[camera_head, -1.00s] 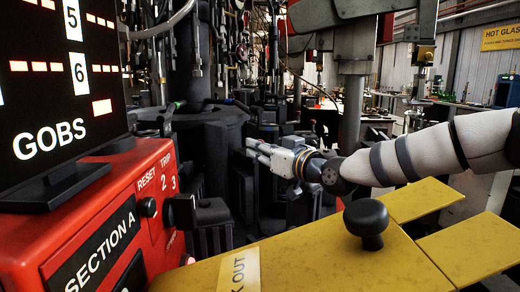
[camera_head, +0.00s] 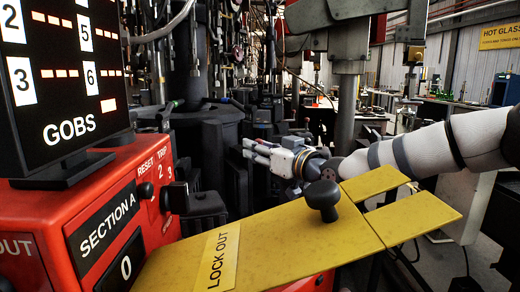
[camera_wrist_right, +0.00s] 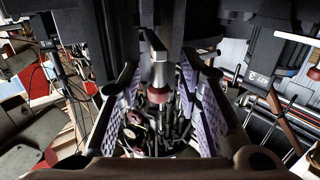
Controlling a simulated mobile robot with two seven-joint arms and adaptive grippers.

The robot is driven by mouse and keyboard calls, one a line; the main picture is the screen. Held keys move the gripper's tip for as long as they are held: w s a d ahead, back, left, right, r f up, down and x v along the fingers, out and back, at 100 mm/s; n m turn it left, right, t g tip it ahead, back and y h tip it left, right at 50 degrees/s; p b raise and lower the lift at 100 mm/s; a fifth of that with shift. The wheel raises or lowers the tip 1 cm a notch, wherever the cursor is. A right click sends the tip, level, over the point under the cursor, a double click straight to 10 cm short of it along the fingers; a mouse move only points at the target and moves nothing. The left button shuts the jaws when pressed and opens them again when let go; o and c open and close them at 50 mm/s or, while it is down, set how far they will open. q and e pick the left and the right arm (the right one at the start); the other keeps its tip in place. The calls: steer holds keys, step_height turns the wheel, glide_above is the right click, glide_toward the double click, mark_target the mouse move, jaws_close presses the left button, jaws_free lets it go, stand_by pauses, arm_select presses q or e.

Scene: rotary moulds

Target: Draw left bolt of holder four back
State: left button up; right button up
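In the head view my right gripper (camera_head: 254,150) comes in from the right and points left, among dark machine parts beyond the yellow lock-out plate. In the right wrist view its two fingers with lilac ribbed pads (camera_wrist_right: 158,108) stand apart. A pale metal rod with a reddish collar (camera_wrist_right: 157,75) shows between them, near the far ends. I cannot tell whether the pads touch it, nor whether it is the left bolt. A dark block with a small white mark (camera_wrist_right: 258,76) is at the upper right; I cannot tell which holder it is. My left gripper is not in view.
The yellow lock-out plate (camera_head: 290,245) with a black knob (camera_head: 322,196) lies in the foreground, below my right arm. A red section A box (camera_head: 100,220) and the GOBS display (camera_head: 65,90) stand at left. A grey post (camera_head: 347,110) rises behind the arm.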

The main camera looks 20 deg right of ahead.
steer(key=v, duration=1.2)
stand_by(0.3)
